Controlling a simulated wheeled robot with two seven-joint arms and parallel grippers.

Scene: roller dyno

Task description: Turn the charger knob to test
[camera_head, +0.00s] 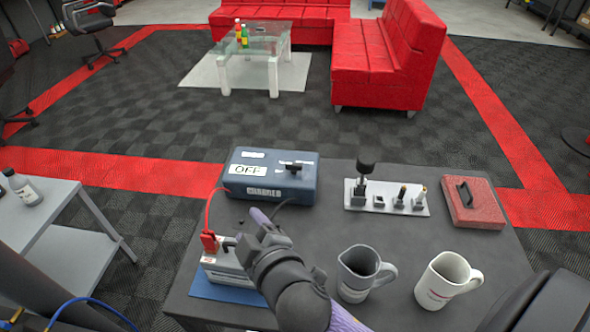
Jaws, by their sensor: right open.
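The charger looks to be the blue box (238,185) at the back left of the dark table, with a white label reading OFF. A black knob (291,166) sits on its top, toward the right. My right gripper (243,236) is in front of the box and apart from the knob, over a grey-white battery-like block (222,268). It is open; whether it touches the block cannot be told. A red clamp (209,241) sits on the block, its red cable running up to the box. A dark cable from the box passes behind my gripper. My left gripper is not in view.
On the table (330,215) are a grey jug (357,280), a white mug (440,284), a white plate with upright fittings (386,198) and a red block (472,203). The block rests on a blue mat (226,293). A grey side table (35,215) stands left.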

